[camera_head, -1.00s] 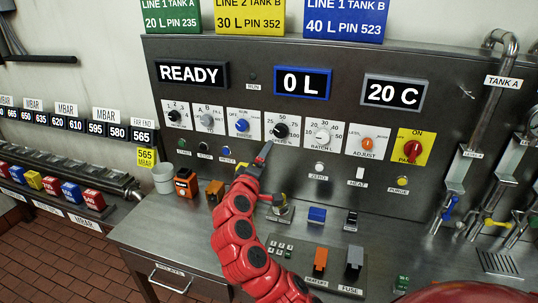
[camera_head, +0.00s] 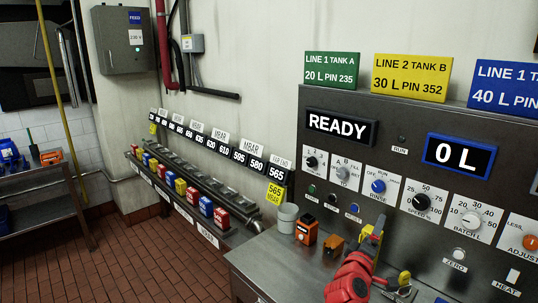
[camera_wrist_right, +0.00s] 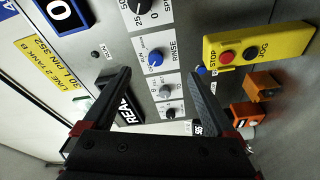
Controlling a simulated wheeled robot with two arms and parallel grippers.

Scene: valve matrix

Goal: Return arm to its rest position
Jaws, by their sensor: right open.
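Behind the right gripper's fingers is the panel with the blue RINSE knob (camera_wrist_right: 155,58). A white cup (camera_head: 288,218) and orange boxes (camera_head: 306,231) stand on the metal bench. A rail of coloured blocks (camera_head: 180,187) runs along the wall. The floor at left (camera_head: 100,260) is clear.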

